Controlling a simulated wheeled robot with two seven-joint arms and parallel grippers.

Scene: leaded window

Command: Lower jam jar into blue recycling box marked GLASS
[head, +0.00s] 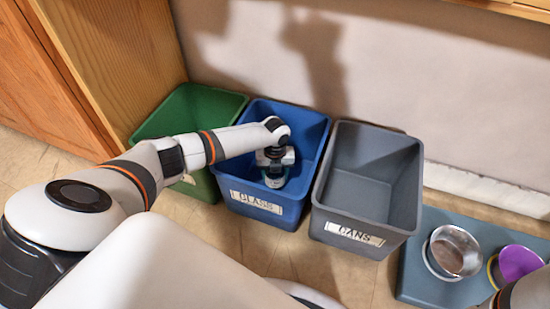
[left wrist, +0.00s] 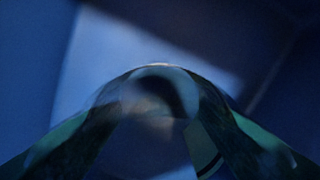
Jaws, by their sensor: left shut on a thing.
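The blue recycling box (head: 315,140) stands against the wall, with a white label reading GLASS (head: 256,202) on its front. My left arm reaches over it, and my left gripper (head: 274,170) points down inside the box opening. It is shut on the clear glass jam jar (head: 275,182), which is partly hidden by the gripper. In the left wrist view the see-through jar (left wrist: 160,88) sits between the two dark fingers, with blurred blue box walls behind it. How far the jar is above the box floor I cannot tell. My right gripper is not in view.
A green box (head: 202,186) stands left of the blue one, and a grey box (head: 405,185) labelled CANS stands close on its right. Further right, a metal bowl (head: 455,251) and a purple bowl (head: 517,263) sit on a grey-blue mat (head: 415,275). A wooden cabinet (head: 110,60) is at the left.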

